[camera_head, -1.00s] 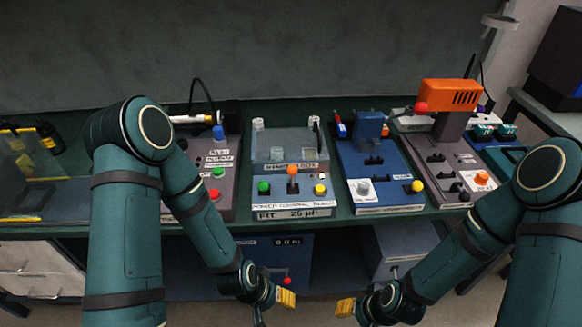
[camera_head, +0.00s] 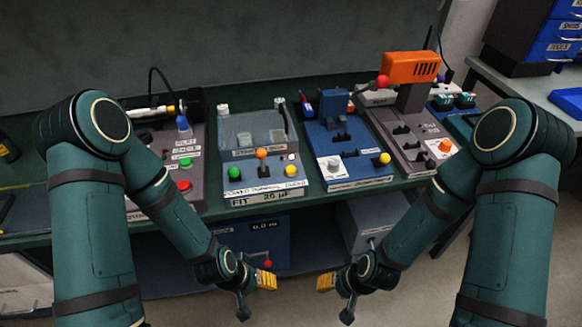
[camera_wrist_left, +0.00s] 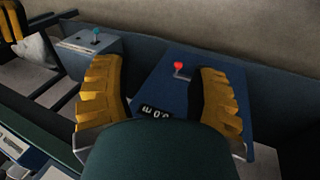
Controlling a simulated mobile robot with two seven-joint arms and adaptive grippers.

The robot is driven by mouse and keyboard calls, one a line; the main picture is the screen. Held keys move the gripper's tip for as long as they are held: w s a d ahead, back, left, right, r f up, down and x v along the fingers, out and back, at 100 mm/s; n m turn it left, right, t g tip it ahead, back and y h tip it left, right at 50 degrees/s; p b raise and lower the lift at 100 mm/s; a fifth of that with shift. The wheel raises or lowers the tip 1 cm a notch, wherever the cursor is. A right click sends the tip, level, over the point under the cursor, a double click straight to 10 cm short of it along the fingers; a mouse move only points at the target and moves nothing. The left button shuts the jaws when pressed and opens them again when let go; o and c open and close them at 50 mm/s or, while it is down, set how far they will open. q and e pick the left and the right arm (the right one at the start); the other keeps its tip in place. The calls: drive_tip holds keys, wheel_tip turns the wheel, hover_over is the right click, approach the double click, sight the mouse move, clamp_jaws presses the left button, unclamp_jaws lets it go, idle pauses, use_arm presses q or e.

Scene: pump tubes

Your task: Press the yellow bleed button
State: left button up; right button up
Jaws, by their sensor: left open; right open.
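Two yellow buttons show in the head view. One yellow button (camera_head: 291,170) is at the front right of the grey box (camera_head: 262,187) with the clear top. The other yellow button (camera_head: 385,158) is at the front right of the blue device (camera_head: 350,180). The labels are too small to tell which is the bleed button. My left gripper (camera_head: 266,279) and right gripper (camera_head: 325,282) are in front of the bench, below its top edge, clear of both buttons. Both are open and empty. In the left wrist view the yellow fingers of my left gripper (camera_wrist_left: 158,68) stand apart.
A grey panel (camera_head: 195,205) with green and red buttons stands left. A grey device with an orange head (camera_head: 411,68) stands right. Below the bench top are a blue box (camera_head: 255,240) with a display and red knob, and a grey box (camera_head: 365,225). Blue drawers (camera_head: 553,30) are far right.

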use_arm(q)
clamp_jaws()
idle(1.1)
